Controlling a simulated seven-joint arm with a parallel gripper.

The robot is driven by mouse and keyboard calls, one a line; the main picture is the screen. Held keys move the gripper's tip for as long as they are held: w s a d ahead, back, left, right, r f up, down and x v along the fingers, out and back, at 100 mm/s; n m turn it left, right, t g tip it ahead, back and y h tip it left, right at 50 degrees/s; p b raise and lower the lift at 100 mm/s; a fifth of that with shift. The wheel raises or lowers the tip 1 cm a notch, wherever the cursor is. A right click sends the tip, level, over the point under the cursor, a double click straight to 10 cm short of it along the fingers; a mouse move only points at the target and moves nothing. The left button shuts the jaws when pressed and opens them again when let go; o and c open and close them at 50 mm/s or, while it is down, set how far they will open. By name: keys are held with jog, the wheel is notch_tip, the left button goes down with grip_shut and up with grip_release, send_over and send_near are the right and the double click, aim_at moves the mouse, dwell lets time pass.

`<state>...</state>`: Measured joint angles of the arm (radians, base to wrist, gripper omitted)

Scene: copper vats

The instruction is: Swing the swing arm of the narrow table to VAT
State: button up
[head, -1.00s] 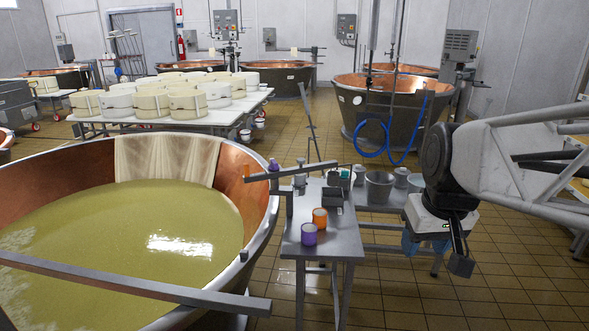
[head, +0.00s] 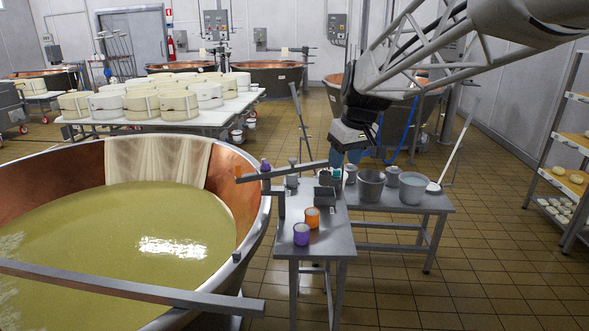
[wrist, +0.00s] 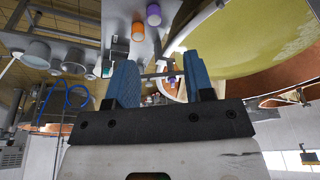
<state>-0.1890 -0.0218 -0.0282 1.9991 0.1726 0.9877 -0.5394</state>
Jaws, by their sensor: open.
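The narrow table (head: 324,238) is a grey metal table beside the large copper vat (head: 232,175) of yellow-green liquid. Its swing arm (head: 300,169) is a grey bar on a post, slanting across the table; its left end reaches over the vat's rim. A purple piece (head: 265,165) sits on the bar. My gripper (head: 346,160) is open and empty, pointing down just right of the bar's right end; I cannot tell whether it touches. In the wrist view, my gripper's blue fingers (wrist: 160,80) are apart, with a thin grey bar showing between them.
An orange cup (head: 312,218) and a purple cup (head: 301,234) stand on the narrow table. A low bench (head: 395,210) with several buckets is at its right. A shelf rack (head: 568,150) stands far right. The tiled floor between is clear.

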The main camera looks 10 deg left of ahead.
jog(key=w+a+n, duration=0.2)
jog(key=w+a, duration=0.5)
jog(key=w, duration=0.2)
jog(key=n+g+y, duration=0.2)
jog(key=n, duration=0.5)
send_over(238, 165)
jog(key=d, duration=0.3)
notch_tip(238, 165, down, 14)
jog(key=shift+a+f, duration=0.15)
jog(key=shift+a, duration=0.4)
jog(key=shift+x, duration=3.95)
jog(key=shift+w+a, duration=0.1)
jog(key=shift+w, duration=0.05)
jog(key=shift+c, duration=0.2)
grip_shut()
